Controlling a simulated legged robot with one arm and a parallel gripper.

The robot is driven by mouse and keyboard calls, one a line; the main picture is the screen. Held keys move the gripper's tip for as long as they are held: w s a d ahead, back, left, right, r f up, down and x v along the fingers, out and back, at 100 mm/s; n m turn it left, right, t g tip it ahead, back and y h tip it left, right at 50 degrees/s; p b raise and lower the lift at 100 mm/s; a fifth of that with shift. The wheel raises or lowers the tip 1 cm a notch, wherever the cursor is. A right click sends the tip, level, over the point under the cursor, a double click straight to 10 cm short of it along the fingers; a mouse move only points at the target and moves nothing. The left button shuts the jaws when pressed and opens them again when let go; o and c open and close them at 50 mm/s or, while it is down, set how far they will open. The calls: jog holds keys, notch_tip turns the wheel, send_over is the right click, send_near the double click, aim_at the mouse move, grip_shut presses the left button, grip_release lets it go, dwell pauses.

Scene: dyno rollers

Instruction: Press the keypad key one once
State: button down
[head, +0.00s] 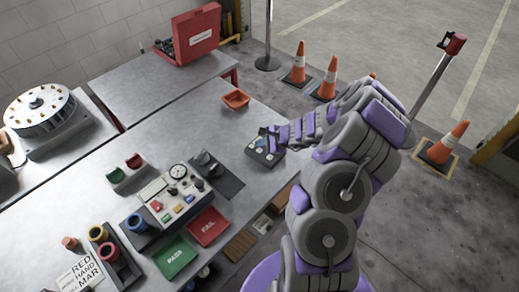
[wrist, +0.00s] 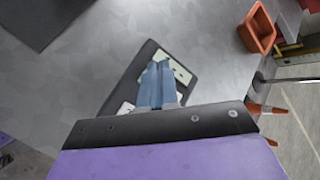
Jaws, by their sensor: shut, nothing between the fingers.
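The keypad (head: 264,151) is a small dark box with pale and bluish keys on the grey table, right of centre in the head view. It also shows in the wrist view (wrist: 147,57), where pale keys appear around the fingers. My gripper (wrist: 159,66) is shut and empty, with its bluish fingertips over the keypad. In the head view my gripper (head: 268,135) reaches in from the right, just above the keypad. The fingers and wrist hide part of the keypad. I cannot read the key labels or tell whether the fingertips touch a key.
An orange tray (head: 236,99) lies beyond the keypad. A control panel (head: 170,195) with buttons and a dial stands to the left, by a green PASS tray (head: 175,258) and a red FAIL tray (head: 207,226). A red toolbox (head: 190,35) stands at the back.

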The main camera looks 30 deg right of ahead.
aim_at(261, 151)
jog(key=shift+r+p, duration=1.6)
jog(key=shift+r, duration=0.65)
